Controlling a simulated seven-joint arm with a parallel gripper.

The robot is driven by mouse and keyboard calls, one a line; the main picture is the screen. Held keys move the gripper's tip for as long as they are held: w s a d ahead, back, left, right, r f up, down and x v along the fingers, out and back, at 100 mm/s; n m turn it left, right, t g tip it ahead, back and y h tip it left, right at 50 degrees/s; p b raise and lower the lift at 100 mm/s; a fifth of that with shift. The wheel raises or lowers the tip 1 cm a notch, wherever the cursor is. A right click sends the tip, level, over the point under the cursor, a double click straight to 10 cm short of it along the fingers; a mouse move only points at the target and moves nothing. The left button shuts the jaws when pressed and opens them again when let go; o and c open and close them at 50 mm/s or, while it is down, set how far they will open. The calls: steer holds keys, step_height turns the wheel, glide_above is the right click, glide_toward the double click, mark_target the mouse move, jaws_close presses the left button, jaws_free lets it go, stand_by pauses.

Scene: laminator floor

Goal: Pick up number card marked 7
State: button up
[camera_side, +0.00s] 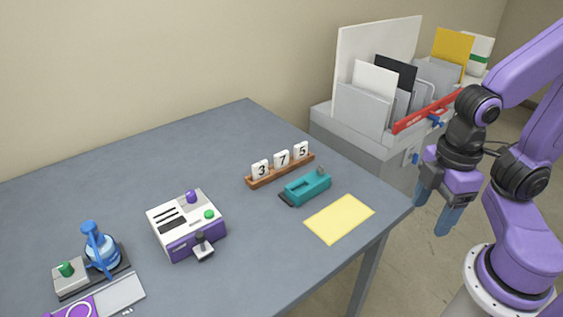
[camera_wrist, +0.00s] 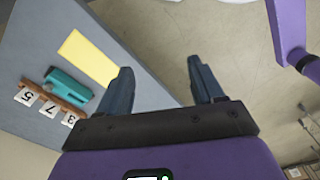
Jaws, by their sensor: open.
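The number card marked 7 (camera_side: 282,158) stands in a brown wooden rack (camera_side: 266,179) on the grey table. It is the middle card, between card 3 (camera_side: 260,170) on the left and card 5 (camera_side: 301,150) on the right. In the wrist view, card 7 (camera_wrist: 48,108) and the rack (camera_wrist: 64,104) show at the left, turned the other way round. My gripper (camera_side: 433,212) hangs off the table's right edge, well apart from the cards. Its two blue-grey fingers (camera_wrist: 162,82) are apart and nothing is between them.
A teal stapler-like tool (camera_side: 307,187) lies right in front of the rack, and a yellow sheet (camera_side: 340,218) lies nearer the table edge. A white and purple machine (camera_side: 187,224) and a blue device (camera_side: 101,250) stand to the left. A grey sheet holder (camera_side: 362,112) stands behind the table.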

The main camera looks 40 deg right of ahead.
steer(key=c, duration=0.4)
steer(key=w+a+r+m, duration=0.25)
steer(key=w+m, duration=0.25)
steer(key=w, duration=0.4)
steer(key=w+a+r+m, duration=0.1)
steer(key=w+a+m, duration=0.35)
steer(key=w, duration=0.35)
steer(key=w+a+r+m, duration=0.1)
steer(key=w+a+m, duration=0.1)
steer(key=w+m, duration=0.5)
steer(key=m, duration=1.4)
glide_above(281, 153)
step_height(281, 153, down, 5)
steer(key=f, duration=1.1)
steer(key=shift+w, duration=0.3)
steer(key=shift+s+f, duration=0.2)
steer(key=shift+f, duration=1.2)
steer(key=shift+s+f, duration=0.15)
steer(key=shift+f, duration=1.2)
